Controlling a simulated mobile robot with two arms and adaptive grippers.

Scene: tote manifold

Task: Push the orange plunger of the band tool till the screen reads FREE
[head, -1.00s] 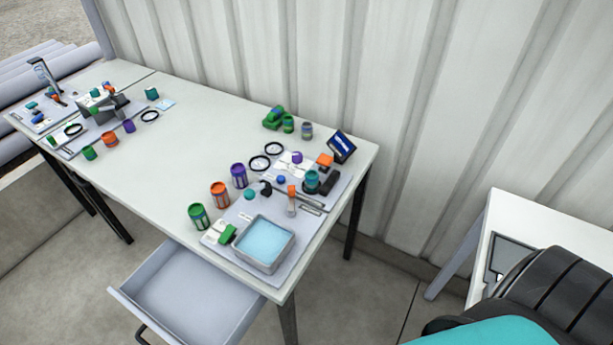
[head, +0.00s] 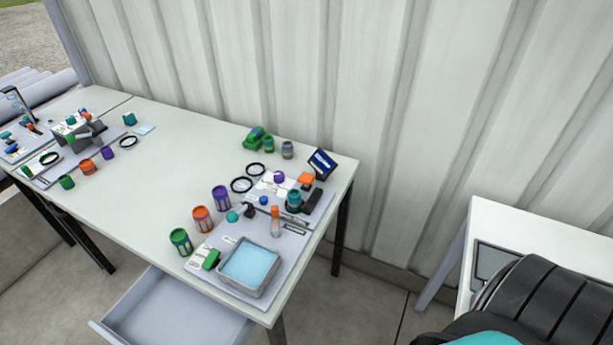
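A small dark-blue screen (head: 322,163) stands tilted at the table's far right corner; its text is too small to read. An orange block (head: 306,179) sits just below it, beside a dark device (head: 311,200) and a teal-and-dark cylinder (head: 293,199). An upright piece with an orange top (head: 275,217) stands near the blue-filled tray. I cannot tell for sure which orange part is the band tool's plunger. Neither of my grippers is in view.
The long white table (head: 168,156) has a clear middle. Orange, purple and green cans, black rings and a tray of blue liquid (head: 246,286) crowd its right end. An open drawer (head: 172,311) juts out in front. A second white table (head: 527,232) stands right; a corrugated wall rises behind.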

